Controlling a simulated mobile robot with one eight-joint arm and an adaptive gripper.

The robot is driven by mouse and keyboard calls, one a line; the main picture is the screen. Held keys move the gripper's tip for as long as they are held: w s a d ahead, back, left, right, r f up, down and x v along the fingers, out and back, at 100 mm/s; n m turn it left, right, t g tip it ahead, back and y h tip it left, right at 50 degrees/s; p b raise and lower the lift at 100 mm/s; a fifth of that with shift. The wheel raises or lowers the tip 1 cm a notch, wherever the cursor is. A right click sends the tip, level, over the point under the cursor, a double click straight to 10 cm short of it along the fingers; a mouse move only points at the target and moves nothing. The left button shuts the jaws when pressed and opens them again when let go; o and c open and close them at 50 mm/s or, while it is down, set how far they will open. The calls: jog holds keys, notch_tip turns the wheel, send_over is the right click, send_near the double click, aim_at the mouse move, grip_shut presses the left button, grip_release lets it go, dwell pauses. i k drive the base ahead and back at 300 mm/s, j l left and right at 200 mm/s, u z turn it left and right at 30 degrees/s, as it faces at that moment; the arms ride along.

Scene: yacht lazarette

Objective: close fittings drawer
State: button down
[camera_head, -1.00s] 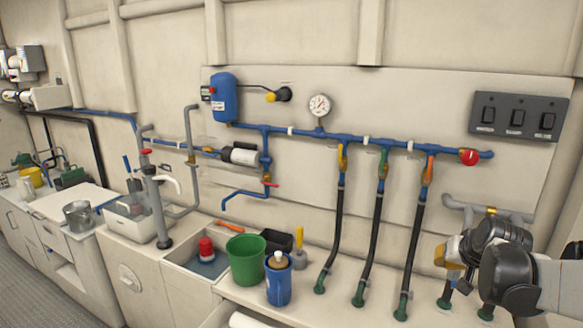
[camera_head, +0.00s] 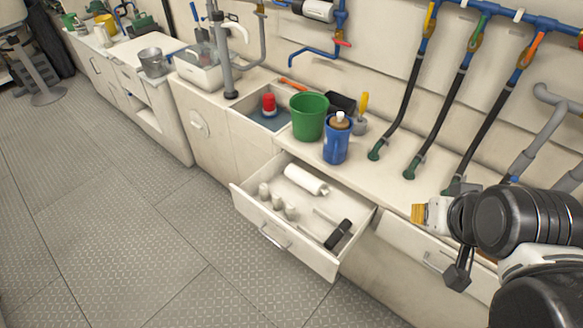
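The fittings drawer (camera_head: 298,257) is a white drawer pulled out from the counter, below the green bucket and blue bottle. Its bar handle (camera_head: 273,238) is on the front face. Inside lie a white roll (camera_head: 306,180), several small pale fittings (camera_head: 277,202) and a black item (camera_head: 338,234).
A green bucket (camera_head: 309,117), a blue bottle (camera_head: 337,140) and a sink (camera_head: 270,115) with a red-capped item are on the counter. Black hoses (camera_head: 404,95) come down to it. Another drawer front (camera_head: 438,258) is below my arm. The floor (camera_head: 130,230) at left is clear.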

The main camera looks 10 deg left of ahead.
aim_at(316, 217)
jog(key=k+j+u, duration=0.1)
jog(key=j+u, duration=0.65)
jog(key=k+l, duration=0.05)
jog(key=l, duration=0.05)
